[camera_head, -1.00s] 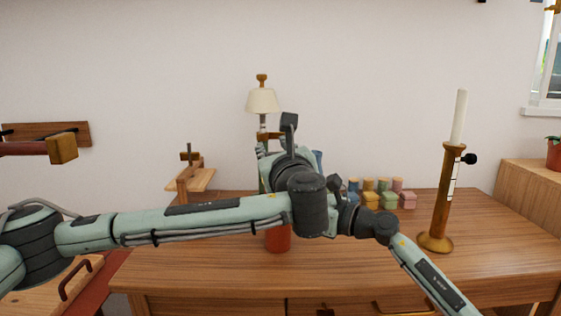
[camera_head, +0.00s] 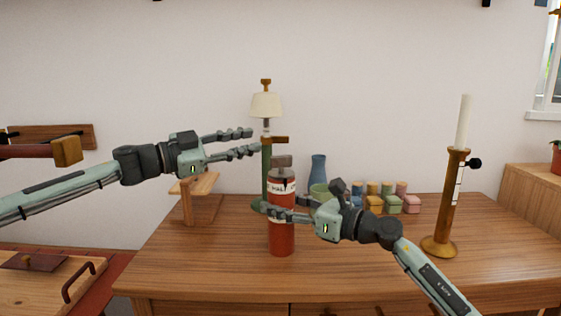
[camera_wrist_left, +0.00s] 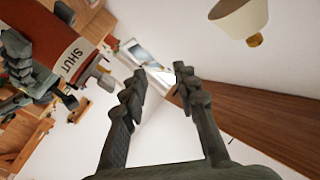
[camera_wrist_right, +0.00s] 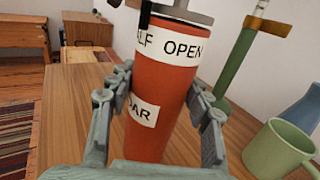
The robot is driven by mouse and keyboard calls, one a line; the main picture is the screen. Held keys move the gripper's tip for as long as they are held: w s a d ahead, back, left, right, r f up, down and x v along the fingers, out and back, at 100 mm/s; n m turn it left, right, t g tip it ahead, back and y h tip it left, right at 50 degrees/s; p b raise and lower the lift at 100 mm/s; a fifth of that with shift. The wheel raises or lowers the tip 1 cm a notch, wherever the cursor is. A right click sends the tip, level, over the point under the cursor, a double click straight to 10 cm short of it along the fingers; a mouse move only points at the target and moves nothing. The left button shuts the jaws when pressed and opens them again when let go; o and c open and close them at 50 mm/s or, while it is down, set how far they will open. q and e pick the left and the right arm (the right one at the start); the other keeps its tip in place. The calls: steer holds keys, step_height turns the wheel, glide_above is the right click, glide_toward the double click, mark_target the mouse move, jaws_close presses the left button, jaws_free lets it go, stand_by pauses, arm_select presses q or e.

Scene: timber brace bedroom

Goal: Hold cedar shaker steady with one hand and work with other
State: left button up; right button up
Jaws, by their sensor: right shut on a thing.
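The cedar shaker (camera_head: 282,238) is a red upright cylinder with white labels and a grey-brown top piece, standing on the wooden desk. My right gripper (camera_head: 283,209) is shut around its body, one finger on each side; the right wrist view shows the shaker (camera_wrist_right: 165,85) with labels reading "OPEN" and, partly covered, "DAR". My left gripper (camera_head: 254,141) is open and empty, up and to the left of the shaker's top, apart from it. In the left wrist view the shaker (camera_wrist_left: 45,45) shows the word "SHUT", at the left of the open fingers (camera_wrist_left: 160,76).
Close behind the shaker stand a green-stemmed lamp (camera_head: 266,105), a blue vase (camera_head: 318,168) and a green mug (camera_wrist_right: 278,150). Several coloured jars (camera_head: 375,203) stand to the right, then a tall candlestick (camera_head: 449,205). A small wooden stand (camera_head: 190,205) is at left. The front desk is clear.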

mark_target(280, 166)
arm_select(q)
steer(key=s+a+f+n+g+h, duration=0.1)
steer(key=s+a+f+n+g, duration=0.25)
steer(key=s+g, duration=0.2)
steer(key=shift+m, duration=0.35)
steer(key=x, duration=1.1)
steer(key=shift+s+d+r, duration=0.25)
steer(key=shift+d+r, duration=0.05)
steer(key=shift+d, duration=0.05)
jaws_close()
